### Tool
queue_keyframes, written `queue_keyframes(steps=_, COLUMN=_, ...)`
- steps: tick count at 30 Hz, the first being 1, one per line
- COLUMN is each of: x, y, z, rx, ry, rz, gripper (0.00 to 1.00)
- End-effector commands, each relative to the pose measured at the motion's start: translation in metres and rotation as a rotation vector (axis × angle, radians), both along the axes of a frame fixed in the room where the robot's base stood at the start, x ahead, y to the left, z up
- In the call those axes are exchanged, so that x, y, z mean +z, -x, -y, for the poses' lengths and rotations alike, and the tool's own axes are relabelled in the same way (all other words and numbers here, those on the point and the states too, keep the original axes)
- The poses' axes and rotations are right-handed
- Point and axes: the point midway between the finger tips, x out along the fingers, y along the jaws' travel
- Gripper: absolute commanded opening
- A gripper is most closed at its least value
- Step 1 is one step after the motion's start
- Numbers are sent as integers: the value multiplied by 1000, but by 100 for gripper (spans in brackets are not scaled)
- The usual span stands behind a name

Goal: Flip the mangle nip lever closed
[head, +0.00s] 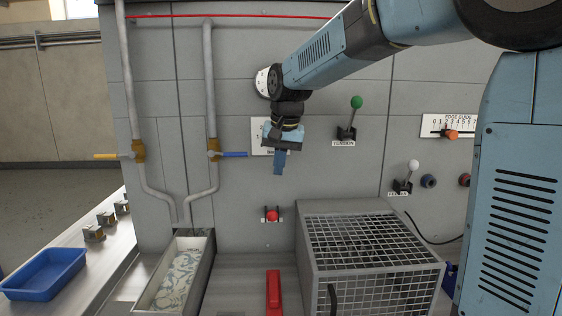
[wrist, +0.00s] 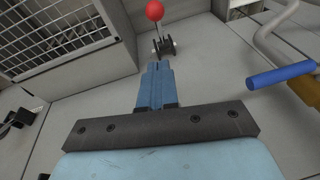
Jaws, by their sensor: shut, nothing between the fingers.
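A small lever with a red ball (head: 272,215) is mounted in a dark bracket low on the grey machine panel. No readable label shows on it, so I cannot confirm that it is the mangle nip lever. In the wrist view its red ball (wrist: 154,11) stands out on a thin stem from the bracket (wrist: 164,46), just beyond my fingertips. My gripper (head: 279,172) is above this lever in the head view, with blue fingers pointing down. In the wrist view the fingers (wrist: 155,68) are together and empty, apart from the lever.
A wire-mesh cage (head: 370,243) stands at lower right of the lever. A blue-handled valve (head: 235,154) on a pipe is left of my gripper. A green-knobbed tension lever (head: 356,102) and a white-knobbed lever (head: 413,165) are to the right. A trough (head: 143,302) lies lower left.

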Motion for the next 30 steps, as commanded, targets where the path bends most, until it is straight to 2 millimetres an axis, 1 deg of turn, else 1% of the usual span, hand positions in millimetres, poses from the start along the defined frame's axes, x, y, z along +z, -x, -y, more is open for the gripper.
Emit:
queue_keyframes(steps=1, x=-10, y=-1, z=-1, rx=1, ry=2, rz=-4, gripper=0)
queue_keyframes(steps=10, x=-61, y=-12, z=-6, rx=0, ry=1, rz=-4, gripper=0)
queue_keyframes(steps=15, x=-78, y=1, z=-11, rx=2, ry=0, rz=-1, gripper=0)
queue_keyframes(steps=21, x=-89, y=8, z=-13, rx=1, ry=0, rz=0, gripper=0)
queue_keyframes(steps=30, x=-91, y=10, z=-13, rx=1, ry=0, rz=0, gripper=0)
